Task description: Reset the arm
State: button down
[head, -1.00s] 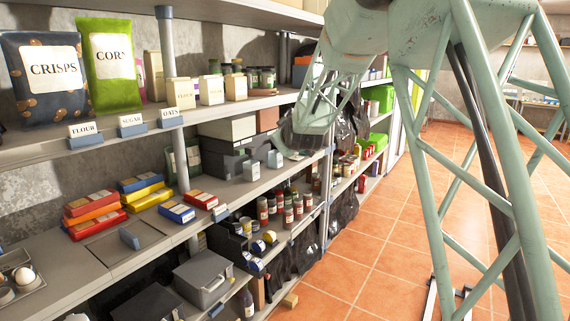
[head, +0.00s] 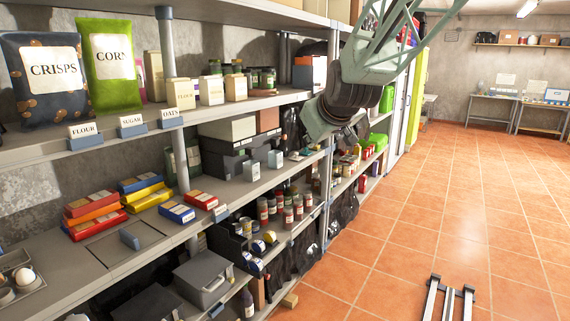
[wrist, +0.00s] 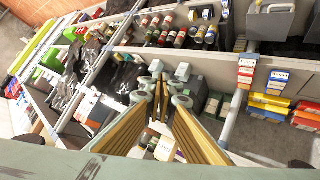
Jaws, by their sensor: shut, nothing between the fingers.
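My gripper (wrist: 161,92) shows in the wrist view with its tan-padded fingers converging at the tips, shut and empty. In the head view my pale green arm (head: 380,60) comes in from the top, in front of the shelving; its dark wrist joint is in front of the middle shelves. The fingers cannot be made out there. In the wrist view the shelves and their goods lie beyond the fingers.
Grey shelving (head: 130,262) runs along the left with a crisps bag (head: 55,75), a green corn bag (head: 108,62), coloured boxes (head: 95,212) and jars. A metal rail piece (head: 449,299) lies on the tiled floor. The floor at right is open.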

jog(key=s+d+f+m+g, duration=0.2)
jog(key=s+d, duration=0.2)
jog(key=s, duration=1.5)
jog(key=s+d+f+m+g+h, duration=0.1)
jog(key=s+d+f+m+g, duration=0.1)
jog(key=s, duration=1.7)
jog(key=s+d+f+m+g, duration=0.2)
jog(key=s+d, duration=0.4)
jog(key=s, duration=1.4)
notch_tip(320, 180, down, 2)
jog(key=shift+d+f+g+h, duration=0.1)
jog(key=shift+d+g+h, duration=0.3)
jog(key=shift+g, duration=0.2)
jog(key=shift+w+d, duration=0.1)
